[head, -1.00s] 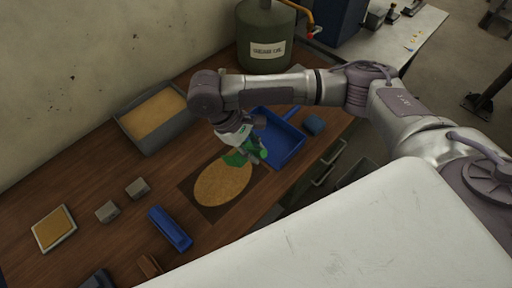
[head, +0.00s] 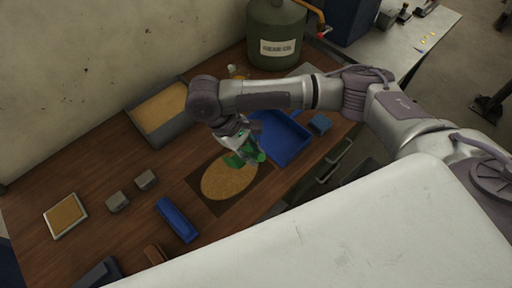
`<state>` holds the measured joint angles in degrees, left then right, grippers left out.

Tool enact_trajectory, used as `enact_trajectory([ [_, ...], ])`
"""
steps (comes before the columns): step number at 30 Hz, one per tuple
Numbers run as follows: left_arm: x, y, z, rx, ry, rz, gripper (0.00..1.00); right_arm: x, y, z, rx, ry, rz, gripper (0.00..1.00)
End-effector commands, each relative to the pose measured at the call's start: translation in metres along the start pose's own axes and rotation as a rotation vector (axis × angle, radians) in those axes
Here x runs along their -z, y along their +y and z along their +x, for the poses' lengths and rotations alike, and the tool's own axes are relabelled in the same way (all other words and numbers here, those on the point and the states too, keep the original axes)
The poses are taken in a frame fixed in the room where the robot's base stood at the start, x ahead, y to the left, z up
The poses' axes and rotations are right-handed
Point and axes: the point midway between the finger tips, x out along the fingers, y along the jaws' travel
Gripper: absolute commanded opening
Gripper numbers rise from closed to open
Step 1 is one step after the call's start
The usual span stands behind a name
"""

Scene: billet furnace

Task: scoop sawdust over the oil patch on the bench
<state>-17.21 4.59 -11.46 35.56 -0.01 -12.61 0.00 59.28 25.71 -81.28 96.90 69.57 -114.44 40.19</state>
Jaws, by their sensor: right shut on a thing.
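A tan, roughly oval layer of sawdust (head: 229,180) lies on a darker rectangular patch (head: 262,190) on the wooden bench. My right gripper (head: 246,150) points down at the far right edge of the sawdust layer, shut on a green scoop (head: 235,161). The scoop is just above or touching the layer; I cannot tell which. Its bowl is partly hidden by the gripper. A grey bin (head: 170,137) of tan sawdust stands at the back, left of my right arm. My left gripper is out of view.
A green oil drum (head: 275,35) stands behind. Two grey blocks (head: 117,202), a framed tan pad (head: 65,215) and a blue brush-like item (head: 177,220) lie left. Bare bench separates them.

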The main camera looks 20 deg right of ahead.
Motion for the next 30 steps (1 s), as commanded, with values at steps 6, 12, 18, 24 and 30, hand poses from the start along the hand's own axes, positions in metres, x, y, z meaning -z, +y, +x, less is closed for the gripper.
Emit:
enact_trajectory([
  [6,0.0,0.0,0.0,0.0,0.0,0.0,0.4,0.001,-0.005,-0.001,0.0,0.0,-0.001,0.0],
  [12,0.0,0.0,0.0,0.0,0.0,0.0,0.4,0.002,-0.013,-0.003,0.0,0.0,-0.001,0.0],
  [18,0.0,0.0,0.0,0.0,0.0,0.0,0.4,0.003,-0.023,-0.006,0.0,0.0,-0.001,0.0],
  [24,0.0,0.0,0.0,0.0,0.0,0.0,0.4,0.004,-0.027,-0.007,0.0,0.0,0.001,0.0],
  [30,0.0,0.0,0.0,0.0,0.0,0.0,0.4,0.005,-0.032,-0.009,0.0,0.0,0.0,0.0],
])
